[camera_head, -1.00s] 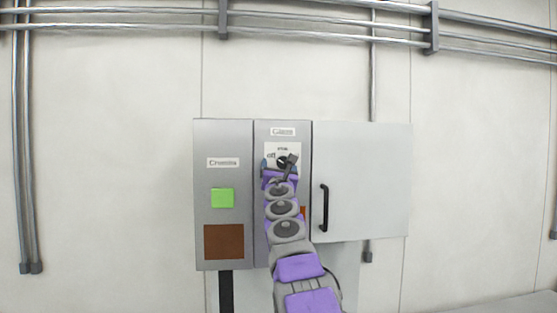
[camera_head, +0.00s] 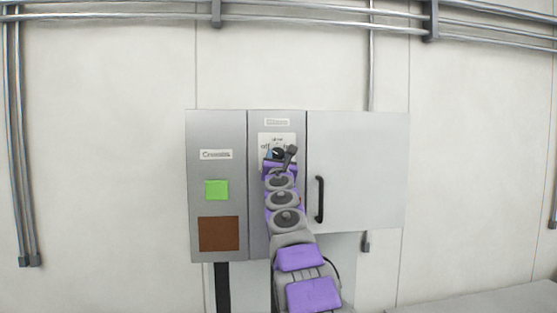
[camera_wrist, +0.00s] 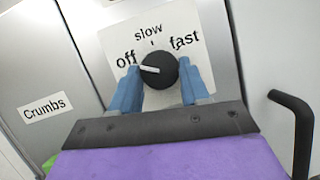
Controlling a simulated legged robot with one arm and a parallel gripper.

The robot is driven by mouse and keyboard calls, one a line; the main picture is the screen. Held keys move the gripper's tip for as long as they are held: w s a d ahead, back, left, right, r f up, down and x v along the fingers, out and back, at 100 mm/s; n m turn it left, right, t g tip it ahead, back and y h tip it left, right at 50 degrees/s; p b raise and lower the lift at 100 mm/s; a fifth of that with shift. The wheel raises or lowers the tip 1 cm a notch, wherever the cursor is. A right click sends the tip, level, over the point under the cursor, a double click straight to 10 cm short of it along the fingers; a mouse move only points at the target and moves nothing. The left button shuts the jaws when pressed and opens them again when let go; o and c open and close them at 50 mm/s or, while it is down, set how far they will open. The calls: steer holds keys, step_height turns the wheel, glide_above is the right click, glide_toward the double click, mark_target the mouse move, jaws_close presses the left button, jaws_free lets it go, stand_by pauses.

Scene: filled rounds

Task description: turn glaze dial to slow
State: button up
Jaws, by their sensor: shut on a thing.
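The glaze dial (camera_wrist: 165,77) is a round black knob on a white plate (camera_wrist: 206,35) lettered off, slow and fast. In the wrist view its white mark points left, towards the off lettering; slow is above and fast at upper right. My gripper (camera_wrist: 160,66) has one blue finger on each side of the dial and is shut on it. In the head view my gripper (camera_head: 279,156) is at the plate under the Glaze label (camera_head: 277,122), and my arm partly covers the dial.
Left of the dial is a grey Crumbs panel (camera_head: 216,172) with a green square (camera_head: 216,190) and a brown square (camera_head: 219,233). A black door handle (camera_head: 320,199) stands out close to the right of my arm, on a pale door (camera_head: 365,170). Pipes (camera_head: 330,22) run along the wall above.

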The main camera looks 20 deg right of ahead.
steer(key=shift+r+m, duration=0.15)
steer(key=shift+m, duration=0.15)
steer(key=shift+c, duration=0.3)
steer(key=shift+m, duration=0.3)
steer(key=m+g+h+p, duration=0.1)
steer(key=m, duration=0.2)
steer(key=m+g+h+p, duration=0.1)
steer(key=m+p, duration=0.1)
steer(key=m, duration=0.1)
steer(key=m+g+h+p, duration=0.1)
steer(key=m+p, duration=0.1)
steer(key=m, duration=0.1)
steer(key=shift+w+a+r+g, duration=0.1)
steer(key=shift+a+r+g, duration=0.1)
steer(key=shift+a+g, duration=0.1)
steer(key=m+g+p, duration=0.1)
steer(key=m+p, duration=0.1)
steer(key=m, duration=0.1)
steer(key=shift+h, duration=0.3)
steer(key=shift+m+g+p, duration=0.45)
steer(key=shift+m+g, duration=0.05)
steer(key=shift+m, duration=0.5)
steer(key=shift+f, duration=0.1)
